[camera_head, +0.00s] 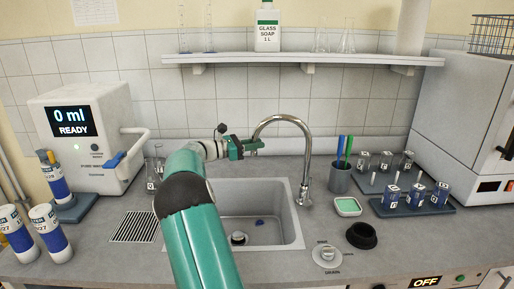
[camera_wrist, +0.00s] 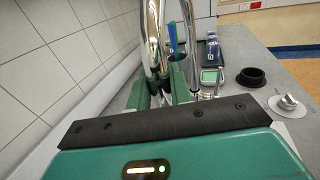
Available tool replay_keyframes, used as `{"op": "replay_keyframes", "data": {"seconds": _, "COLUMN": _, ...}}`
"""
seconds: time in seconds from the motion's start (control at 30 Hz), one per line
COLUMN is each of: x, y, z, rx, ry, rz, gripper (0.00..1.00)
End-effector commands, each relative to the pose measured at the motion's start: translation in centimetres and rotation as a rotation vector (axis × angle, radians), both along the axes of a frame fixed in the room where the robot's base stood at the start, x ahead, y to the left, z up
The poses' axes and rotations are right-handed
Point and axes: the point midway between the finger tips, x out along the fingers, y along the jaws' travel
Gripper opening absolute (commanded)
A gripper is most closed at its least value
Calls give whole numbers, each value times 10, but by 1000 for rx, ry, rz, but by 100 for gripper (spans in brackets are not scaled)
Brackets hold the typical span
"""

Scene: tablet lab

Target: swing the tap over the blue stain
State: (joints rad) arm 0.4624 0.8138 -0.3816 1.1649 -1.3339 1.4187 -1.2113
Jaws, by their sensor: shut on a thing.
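The chrome tap (camera_head: 306,150) rises from the right rim of the sink (camera_head: 298,215), and its curved spout arches to the left over the basin. My gripper (camera_head: 252,146) is shut on the tap's spout near its left end. In the wrist view the green fingers of my gripper (camera_wrist: 165,92) close around the chrome tube of the tap (camera_wrist: 153,35). A small blue stain (camera_head: 260,222) lies on the basin floor, right of and a little behind the drain (camera_head: 238,238). The spout's end is mostly hidden by my gripper.
A cup with pens (camera_head: 340,178), a green sponge dish (camera_head: 347,206), a black ring (camera_head: 361,235) and a drain knob (camera_head: 327,254) stand right of the sink. A rack of labelled bottles (camera_head: 412,208) is further right. A dispenser (camera_head: 90,130) stands at left, and a shelf (camera_head: 300,60) hangs above.

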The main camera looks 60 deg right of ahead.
Motion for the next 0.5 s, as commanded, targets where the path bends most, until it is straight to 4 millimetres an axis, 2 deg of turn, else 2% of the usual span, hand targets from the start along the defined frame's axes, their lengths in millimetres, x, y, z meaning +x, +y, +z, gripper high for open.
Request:
{"op": "replay_keyframes", "data": {"seconds": 0.3, "x": 19, "y": -48, "z": 2, "rx": -7, "ry": 1, "rz": 2, "gripper": 0}}
{"op": "replay_keyframes", "data": {"seconds": 0.5, "x": 23, "y": -68, "z": 2, "rx": -6, "ry": 0, "rz": 2, "gripper": 0}}
